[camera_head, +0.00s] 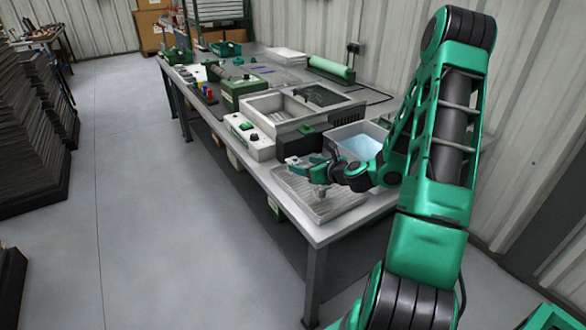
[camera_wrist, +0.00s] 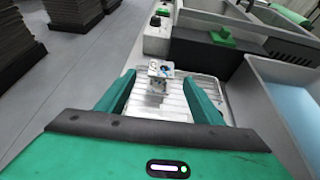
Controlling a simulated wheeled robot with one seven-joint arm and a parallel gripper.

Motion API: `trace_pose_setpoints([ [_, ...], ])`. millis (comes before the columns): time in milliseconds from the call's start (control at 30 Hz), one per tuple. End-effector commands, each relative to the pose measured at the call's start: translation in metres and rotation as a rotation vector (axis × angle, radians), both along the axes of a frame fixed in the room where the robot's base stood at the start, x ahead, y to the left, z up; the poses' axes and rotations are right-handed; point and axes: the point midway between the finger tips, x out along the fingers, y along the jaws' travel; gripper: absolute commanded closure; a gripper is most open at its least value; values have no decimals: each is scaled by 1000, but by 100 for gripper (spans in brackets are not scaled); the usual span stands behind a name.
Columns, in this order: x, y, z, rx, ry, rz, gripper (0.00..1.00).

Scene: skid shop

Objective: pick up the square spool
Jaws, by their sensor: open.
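The square spool (camera_wrist: 160,69) is a small pale metal piece with a square top and blue and dark marks. It stands on a ribbed drain tray (camera_wrist: 172,110) at the near end of the bench. In the wrist view my gripper (camera_wrist: 159,84) is open, with a green finger on each side of the picture. The spool lies ahead between the fingertips; I cannot tell whether it is fully between them. Its lower part is unclear.
A grey basin with blue liquid (camera_head: 358,146) stands to the right of the tray. A white control box (camera_head: 247,138) and a two-bay sink unit (camera_head: 300,103) stand behind it. The bench's left edge (camera_head: 262,187) is close; open floor lies beyond.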

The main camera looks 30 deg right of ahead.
Motion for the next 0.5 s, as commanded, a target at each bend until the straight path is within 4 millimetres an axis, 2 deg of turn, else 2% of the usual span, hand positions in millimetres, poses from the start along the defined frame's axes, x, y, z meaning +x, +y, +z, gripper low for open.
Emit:
trace_pose_setpoints([
  [100, 16, 2, -6, -2, -1, 3, 39],
  [367, 32, 2, -12, -4, 0, 4, 39],
  [500, 50, 2, -18, -4, 0, 5, 39],
])
